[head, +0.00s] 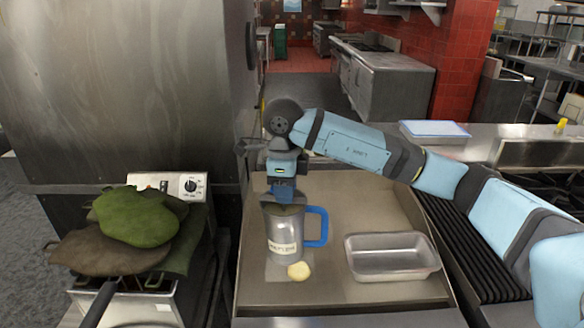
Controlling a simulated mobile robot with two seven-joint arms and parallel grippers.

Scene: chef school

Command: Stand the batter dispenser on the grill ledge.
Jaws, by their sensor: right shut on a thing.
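The batter dispenser (283,238) is a grey metal jug with a blue handle on its right side and a pale label. It stands upright on or just above the flat grill plate (335,205), on its left half; I cannot tell whether its base touches. My right gripper (284,200) comes down from above and is shut on the dispenser's top. The gripper's fingertips are largely hidden at the dispenser's rim. My left gripper is not in view.
A round yellowish piece (299,271) lies by the dispenser's base. A rectangular metal pan (392,256) sits to the right. Green and brown oven mitts (137,216) lie over an appliance at the left. A ribbed grate (465,250) lies right of the plate.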

